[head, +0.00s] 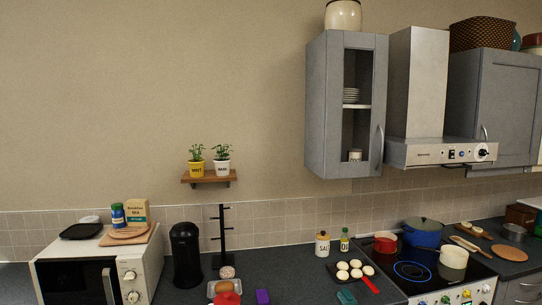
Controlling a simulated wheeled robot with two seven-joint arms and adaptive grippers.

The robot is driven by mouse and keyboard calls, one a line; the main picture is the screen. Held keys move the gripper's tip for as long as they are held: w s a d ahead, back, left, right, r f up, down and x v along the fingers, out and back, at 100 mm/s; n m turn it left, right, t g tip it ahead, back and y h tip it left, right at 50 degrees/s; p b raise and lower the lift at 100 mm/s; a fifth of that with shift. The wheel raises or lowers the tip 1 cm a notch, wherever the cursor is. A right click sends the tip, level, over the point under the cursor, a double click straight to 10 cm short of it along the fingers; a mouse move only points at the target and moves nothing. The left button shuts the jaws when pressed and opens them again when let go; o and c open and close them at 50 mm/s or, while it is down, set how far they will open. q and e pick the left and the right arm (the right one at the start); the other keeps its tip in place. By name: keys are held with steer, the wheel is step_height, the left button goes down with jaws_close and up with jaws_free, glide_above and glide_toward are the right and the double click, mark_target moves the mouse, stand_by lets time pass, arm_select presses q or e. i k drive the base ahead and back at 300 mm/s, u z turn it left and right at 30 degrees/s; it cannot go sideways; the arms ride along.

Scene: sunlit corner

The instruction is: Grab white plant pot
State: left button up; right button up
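A white plant pot (222,168) with dark lettering and a green plant stands on a small wooden wall shelf (207,179). It is at the right side of the shelf, beside a yellow plant pot (197,169) that also holds a green plant. Both pots are upright. Neither of my grippers shows in the head view.
Below the shelf is a dark counter with a black canister (186,255), a black mug stand (222,240) and a white microwave (100,268) at left. Grey wall cabinets (330,105) and a hood (425,153) are at right. The wall around the shelf is clear.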

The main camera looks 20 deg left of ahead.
mark_target(222, 165)
steer(key=u, duration=0.1)
steer(key=i, duration=1.15)
steer(key=u, duration=0.45)
